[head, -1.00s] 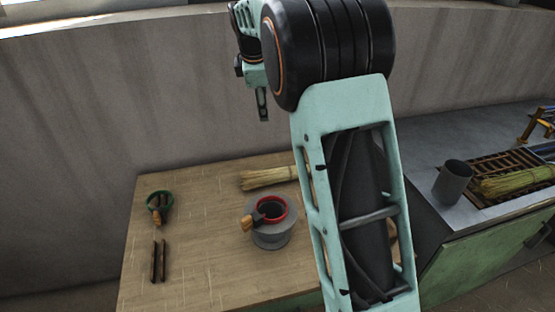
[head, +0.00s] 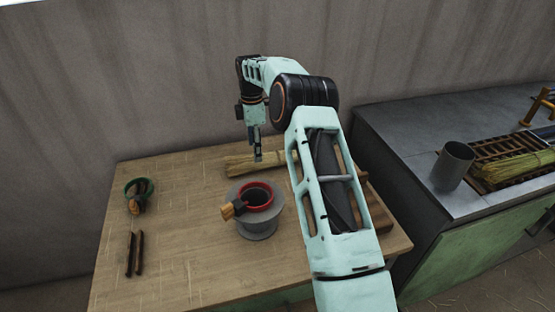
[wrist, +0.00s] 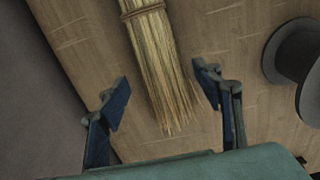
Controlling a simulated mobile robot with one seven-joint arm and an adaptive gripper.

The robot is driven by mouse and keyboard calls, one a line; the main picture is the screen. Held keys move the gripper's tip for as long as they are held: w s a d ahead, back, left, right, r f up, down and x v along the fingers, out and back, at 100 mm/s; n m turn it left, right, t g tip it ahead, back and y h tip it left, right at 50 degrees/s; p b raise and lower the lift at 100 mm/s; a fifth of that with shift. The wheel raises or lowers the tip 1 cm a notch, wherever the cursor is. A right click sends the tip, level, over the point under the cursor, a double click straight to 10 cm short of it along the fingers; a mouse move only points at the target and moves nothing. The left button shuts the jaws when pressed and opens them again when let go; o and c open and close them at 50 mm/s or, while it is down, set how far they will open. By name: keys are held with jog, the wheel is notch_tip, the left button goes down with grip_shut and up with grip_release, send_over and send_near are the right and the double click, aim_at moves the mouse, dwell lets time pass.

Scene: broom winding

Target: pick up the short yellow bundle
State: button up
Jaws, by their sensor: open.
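The short yellow bundle (head: 250,163) lies on the wooden table near the wall, partly hidden by my arm in the head view. In the wrist view the bundle (wrist: 158,65) shows its loose straw end pointing toward my gripper, with a brown binding near the top edge. My gripper (wrist: 160,92) is open and empty. Its two fingers stand apart on either side of the straw end in that view. In the head view my gripper (head: 257,154) is above the bundle; the exact height is hard to tell.
A grey spool-like stand (head: 257,228) with a red ring (head: 256,190) stands just in front of the bundle. A green-ringed tool (head: 139,190) and two dark rods (head: 135,253) lie at left. A grey cup (head: 453,166) and another straw bundle (head: 515,167) are on the right bench.

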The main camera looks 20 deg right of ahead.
aim_at(272, 159)
jog(key=f, duration=0.2)
jog(key=d+f, duration=0.1)
jog(key=f, duration=0.2)
jog(key=shift+f, duration=0.6)
jog(key=shift+c, duration=0.7)
